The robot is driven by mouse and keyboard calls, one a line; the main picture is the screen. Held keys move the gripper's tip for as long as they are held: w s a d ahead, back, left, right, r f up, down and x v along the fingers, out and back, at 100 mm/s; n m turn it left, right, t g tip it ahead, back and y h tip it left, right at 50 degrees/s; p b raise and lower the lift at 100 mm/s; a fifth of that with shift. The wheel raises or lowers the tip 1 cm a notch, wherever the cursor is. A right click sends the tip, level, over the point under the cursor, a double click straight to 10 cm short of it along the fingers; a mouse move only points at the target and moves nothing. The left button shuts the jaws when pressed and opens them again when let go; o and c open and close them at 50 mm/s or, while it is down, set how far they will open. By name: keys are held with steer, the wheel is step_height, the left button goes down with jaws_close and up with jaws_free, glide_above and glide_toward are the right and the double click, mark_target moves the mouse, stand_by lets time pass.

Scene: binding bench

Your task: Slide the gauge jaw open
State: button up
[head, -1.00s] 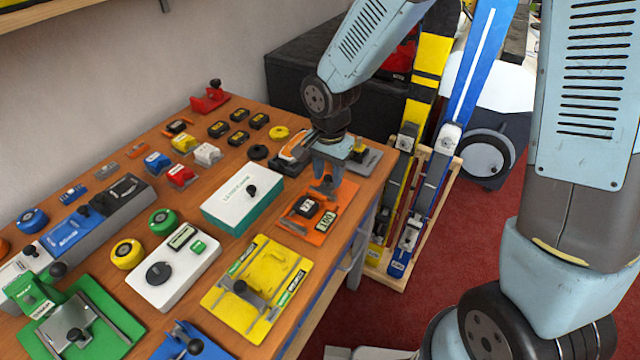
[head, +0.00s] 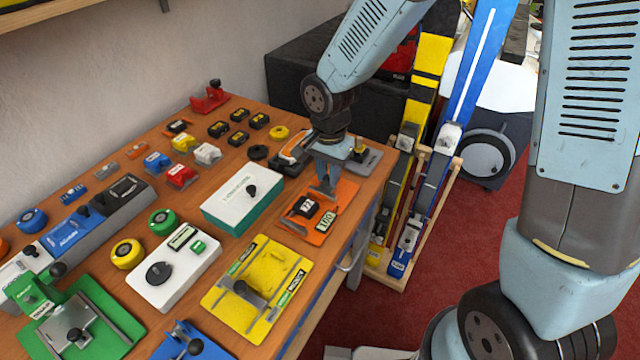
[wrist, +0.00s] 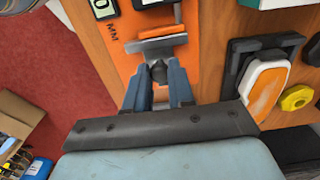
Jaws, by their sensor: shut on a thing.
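The gauge is an orange plate (head: 342,194) at the bench's right edge, with a dark block (head: 305,206) and a white-and-black label (head: 327,219) on it. In the wrist view its orange plate (wrist: 192,70) fills the top middle. The gauge jaw is a grey metal crossbar (wrist: 143,46) with a dark round knob (wrist: 158,72) on the side facing my gripper. My gripper (wrist: 159,80) is shut on that knob, one blue-grey finger on each side. In the head view my gripper (head: 326,190) reaches down to the plate, and the jaw is largely hidden behind its fingers.
A white-and-teal box (head: 235,190) stands left of the gauge, and a yellow plate gauge (head: 285,265) lies in front. An orange-and-grey tool (head: 292,152) lies close behind. A wooden rack (head: 440,200) with tall blue and yellow boards stands right of the bench.

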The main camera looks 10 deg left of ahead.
steer(key=shift+c, duration=0.2)
steer(key=shift+w+d, duration=0.2)
steer(key=shift+w, duration=0.3)
steer(key=o, duration=0.5)
step_height(320, 180, up, 10)
stand_by(1.4)
